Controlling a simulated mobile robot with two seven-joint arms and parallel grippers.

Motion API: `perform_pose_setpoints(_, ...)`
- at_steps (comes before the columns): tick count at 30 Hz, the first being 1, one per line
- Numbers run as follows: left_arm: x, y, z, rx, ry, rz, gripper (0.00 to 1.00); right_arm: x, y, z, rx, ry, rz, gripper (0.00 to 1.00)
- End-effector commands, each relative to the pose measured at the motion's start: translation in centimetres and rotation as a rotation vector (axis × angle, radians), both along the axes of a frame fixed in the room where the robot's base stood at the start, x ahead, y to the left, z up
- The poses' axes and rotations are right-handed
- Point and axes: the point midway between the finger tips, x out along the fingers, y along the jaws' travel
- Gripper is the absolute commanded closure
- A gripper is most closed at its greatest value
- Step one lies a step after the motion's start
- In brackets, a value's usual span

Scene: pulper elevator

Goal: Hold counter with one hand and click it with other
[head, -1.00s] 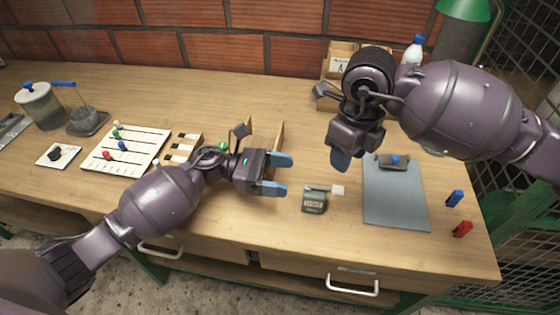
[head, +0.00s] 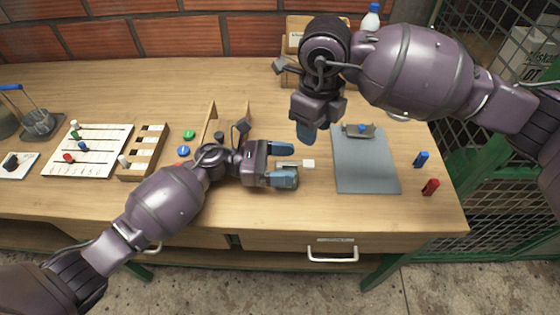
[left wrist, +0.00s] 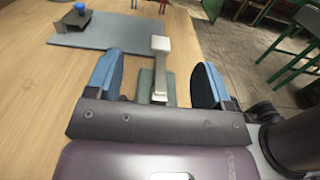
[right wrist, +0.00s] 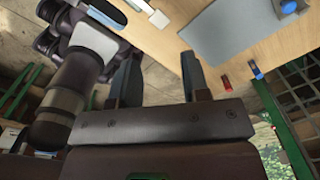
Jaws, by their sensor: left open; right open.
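The counter (head: 308,163) is a small dark green-grey box with a pale lever ending in a white button, on the front part of the wooden table. In the left wrist view the counter (left wrist: 160,45) lies between the fingers, its lever pointing away. My left gripper (head: 282,163) is open around it, low over the table; its near finger hides much of the box in the head view. My right gripper (head: 306,130) is open and empty, above and behind the counter, pointing down. The white button (right wrist: 158,18) also shows at the top of the right wrist view.
A grey clipboard (head: 365,165) lies right of the counter, with blue (head: 422,159) and red (head: 431,187) markers beyond it. A white board with pegs (head: 88,150) and a wooden slotted tray (head: 143,152) lie left. A wire mesh fence borders the right.

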Motion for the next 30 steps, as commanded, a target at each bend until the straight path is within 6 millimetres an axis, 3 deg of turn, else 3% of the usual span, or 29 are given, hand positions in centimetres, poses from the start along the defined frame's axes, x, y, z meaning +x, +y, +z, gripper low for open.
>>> perform_pose_setpoints(3,0.00,0.00,0.00,0.000,0.000,0.000,0.29,0.00,0.00,0.00,0.000,0.000,0.000,0.57)
perform_pose_setpoints(13,0.00,0.02,0.00,0.000,0.000,0.000,0.79,-0.01,0.01,0.00,0.000,0.000,0.000,0.57)
perform_pose_setpoints(14,0.00,0.02,0.00,0.000,0.000,0.000,0.81,0.00,0.00,0.00,0.000,0.000,0.000,0.59)
perform_pose_setpoints(22,0.00,0.03,0.00,0.000,0.000,0.000,0.81,-0.01,0.01,0.00,0.000,0.000,0.000,1.00)
perform_pose_setpoints(30,0.00,0.03,-0.01,0.000,0.000,0.000,0.81,0.00,0.00,0.00,0.000,0.000,0.000,1.00)
